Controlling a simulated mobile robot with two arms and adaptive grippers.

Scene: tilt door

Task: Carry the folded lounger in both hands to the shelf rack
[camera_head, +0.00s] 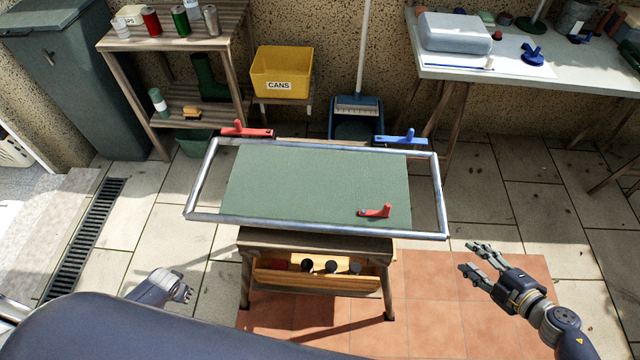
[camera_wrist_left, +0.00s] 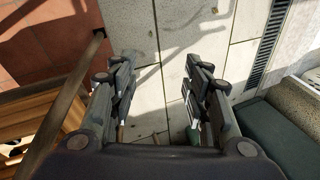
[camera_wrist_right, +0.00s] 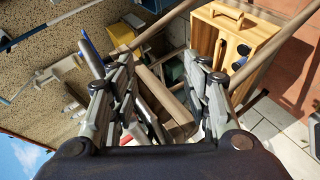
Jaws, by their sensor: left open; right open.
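The folded lounger (camera_head: 310,185), a green panel in a grey tube frame, lies flat on a small wooden stand (camera_head: 315,240). Red levers show at its far left (camera_head: 247,130) and near right (camera_head: 376,211), and a blue one at its far right (camera_head: 400,137). The wooden shelf rack (camera_head: 178,45) stands at the back left. My left gripper (camera_head: 187,293) is open and empty, left of the stand and apart from the lounger; floor shows between its fingers in the left wrist view (camera_wrist_left: 163,70). My right gripper (camera_head: 476,258) is open and empty, just off the lounger's near right corner.
A yellow CANS bin (camera_head: 283,72) and a dustpan (camera_head: 356,118) stand behind the lounger. A white worktable (camera_head: 540,70) is at the back right, a dark bin (camera_head: 75,75) at the far left. Bottles stand in the stand's lower box (camera_head: 320,277). Floor is clear either side.

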